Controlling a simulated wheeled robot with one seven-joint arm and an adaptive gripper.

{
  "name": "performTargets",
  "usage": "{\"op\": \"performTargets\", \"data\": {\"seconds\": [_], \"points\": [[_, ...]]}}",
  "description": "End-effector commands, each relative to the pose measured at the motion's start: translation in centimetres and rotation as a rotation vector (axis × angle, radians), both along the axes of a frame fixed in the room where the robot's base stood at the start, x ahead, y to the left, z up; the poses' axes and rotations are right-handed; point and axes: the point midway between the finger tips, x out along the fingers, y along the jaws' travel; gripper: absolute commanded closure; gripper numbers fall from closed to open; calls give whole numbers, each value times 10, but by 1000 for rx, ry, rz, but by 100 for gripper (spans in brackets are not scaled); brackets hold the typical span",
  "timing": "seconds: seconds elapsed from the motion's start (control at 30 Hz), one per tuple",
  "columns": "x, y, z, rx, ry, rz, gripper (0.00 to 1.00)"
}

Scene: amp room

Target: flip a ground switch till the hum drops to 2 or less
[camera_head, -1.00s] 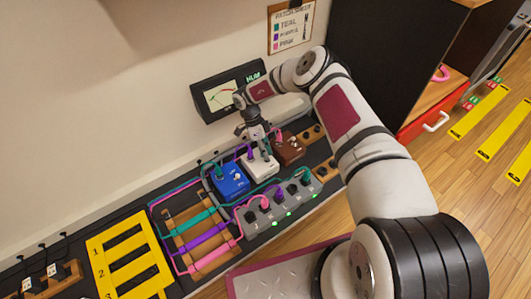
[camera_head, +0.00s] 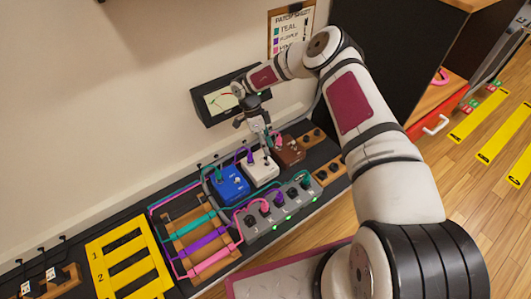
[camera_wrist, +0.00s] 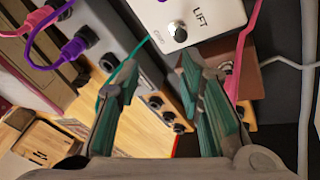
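The white pedal (camera_head: 259,170) stands between the blue pedal (camera_head: 231,184) and the brown pedal (camera_head: 289,152) on the dark bench. In the wrist view the white pedal (camera_wrist: 200,14) shows the word LIFT beside a round silver switch (camera_wrist: 178,31). My gripper (camera_head: 266,143) is over the back of the white and brown pedals. In the wrist view my gripper (camera_wrist: 160,85) has its teal-padded fingers apart, with nothing between them, and the switch lies beyond the tips. The hum meter (camera_head: 222,101) is on the wall behind; my arm covers part of it, and I cannot read its value.
A grey box (camera_head: 255,232) with jacks, pink, purple and teal cables and green lights lies in front of the pedals. A wooden cable rack (camera_head: 178,246) and a yellow slotted frame (camera_head: 98,250) lie left. A patch sheet (camera_head: 291,15) hangs behind.

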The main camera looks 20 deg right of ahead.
Motion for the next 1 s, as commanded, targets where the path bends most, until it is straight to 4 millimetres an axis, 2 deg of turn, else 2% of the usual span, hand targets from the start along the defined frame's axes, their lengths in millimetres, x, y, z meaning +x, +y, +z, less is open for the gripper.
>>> {"op": "performTargets", "data": {"seconds": [0.1,0.3,1.0], "points": [[1,0,19,1,-2,0,66],[0,0,35,0,1,-1,66],[-1,0,37,0,1,0,66]]}}
